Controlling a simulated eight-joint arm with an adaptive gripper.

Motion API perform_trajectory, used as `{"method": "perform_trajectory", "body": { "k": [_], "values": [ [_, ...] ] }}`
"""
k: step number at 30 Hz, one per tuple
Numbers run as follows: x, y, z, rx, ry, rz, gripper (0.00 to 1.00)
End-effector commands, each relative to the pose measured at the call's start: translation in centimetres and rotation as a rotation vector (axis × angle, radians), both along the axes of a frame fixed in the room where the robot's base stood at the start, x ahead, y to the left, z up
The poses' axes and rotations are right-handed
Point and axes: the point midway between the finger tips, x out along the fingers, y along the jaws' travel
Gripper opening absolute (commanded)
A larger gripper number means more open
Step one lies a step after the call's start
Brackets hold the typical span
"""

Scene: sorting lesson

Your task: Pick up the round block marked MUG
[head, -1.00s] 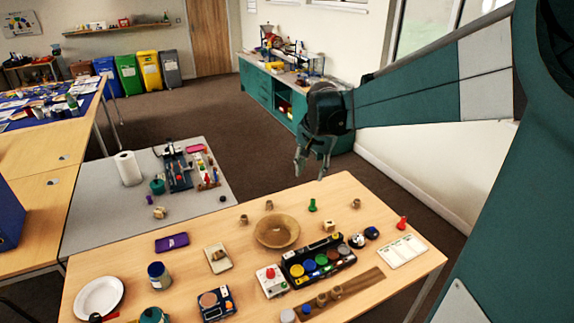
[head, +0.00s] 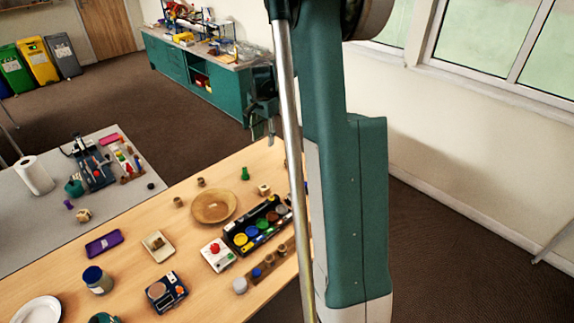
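No block's marking is legible, so I cannot tell which one reads MUG. Small round wooden blocks stand on the wooden table (head: 135,222): one brown block (head: 178,202) and another (head: 201,182) left of and behind the shallow wooden bowl (head: 232,206). Several small round pieces sit in a brown wooden strip (head: 262,277) at the front right. My gripper (head: 262,137) hangs beyond the table's far edge, in front of the green cabinet. Its fingers look apart with nothing between them, and it is away from all the blocks.
A black tray of coloured discs (head: 257,228), a white box with a red knob (head: 217,254), a scale (head: 166,292) and a purple case (head: 103,243) crowd the table. A grey table (head: 110,195) adjoins at left. My arm hides the table's right end.

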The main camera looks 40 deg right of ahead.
Motion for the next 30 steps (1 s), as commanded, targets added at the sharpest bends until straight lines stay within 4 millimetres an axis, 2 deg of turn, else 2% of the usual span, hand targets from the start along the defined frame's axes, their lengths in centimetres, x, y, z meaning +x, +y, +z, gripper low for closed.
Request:
{"method": "perform_trajectory", "body": {
  "k": [1, 9, 18, 24, 30],
  "values": [
    [0.3, -1.2, -0.9, 0.006, 0.007, -0.025, 0.38],
    [0.8, -6.6, -5.8, 0.038, 0.041, -0.163, 0.38],
    [0.7, -11.9, -11.2, 0.068, 0.078, -0.303, 0.38],
    [0.5, -13.6, -13.1, 0.078, 0.092, -0.352, 0.38],
    [0.4, -13.9, -13.5, 0.08, 0.094, -0.363, 0.38]
  ]
}}
